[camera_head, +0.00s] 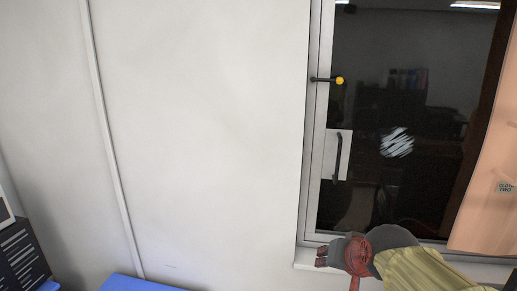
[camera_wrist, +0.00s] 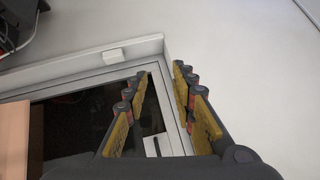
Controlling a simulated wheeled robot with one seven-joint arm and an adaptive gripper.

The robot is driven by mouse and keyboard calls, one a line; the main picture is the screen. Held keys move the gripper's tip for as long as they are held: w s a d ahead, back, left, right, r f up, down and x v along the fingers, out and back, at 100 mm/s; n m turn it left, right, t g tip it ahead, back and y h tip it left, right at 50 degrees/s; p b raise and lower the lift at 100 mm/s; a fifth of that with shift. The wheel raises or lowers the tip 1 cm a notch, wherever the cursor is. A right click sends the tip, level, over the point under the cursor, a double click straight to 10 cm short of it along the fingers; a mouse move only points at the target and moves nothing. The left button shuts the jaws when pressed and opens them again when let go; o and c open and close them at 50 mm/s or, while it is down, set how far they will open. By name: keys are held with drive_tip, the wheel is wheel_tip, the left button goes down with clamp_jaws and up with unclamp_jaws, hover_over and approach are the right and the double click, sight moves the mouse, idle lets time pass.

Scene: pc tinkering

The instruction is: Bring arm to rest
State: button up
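My gripper (camera_wrist: 154,82) shows in the wrist view with its two dark fingers and yellow pads spread apart. Nothing is between the fingers. Behind them are the corner of a light window frame and dark glass, and no contact with them can be seen. In the head view my arm (camera_head: 418,268), grey, red and yellow-green, enters at the bottom right. Its end points left, in front of the window's lower edge. The rest of the arm is cut off by the picture edge.
The window (camera_head: 395,125) has a dark handle (camera_head: 338,157). An orange curtain (camera_head: 487,190) hangs at its right. A bare white wall (camera_head: 200,130) fills the middle. A blue surface (camera_head: 138,284) and a black slatted object (camera_head: 20,258) show at the lower left.

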drive_tip(key=s+f+n+g+b, duration=0.1)
drive_tip(key=s+f, duration=0.4)
drive_tip(key=s, duration=0.5)
drive_tip(key=s+d+f+n+g+b, duration=0.1)
drive_tip(key=s+f, duration=0.3)
drive_tip(key=s, duration=0.7)
drive_tip(key=shift+d+f+n+g+h+b, duration=0.25)
drive_tip(key=shift+f+n+g+h+b, duration=0.2)
drive_tip(key=shift+b, duration=0.25)
drive_tip(key=shift+r, duration=0.1)
drive_tip(key=shift+d, duration=0.1)
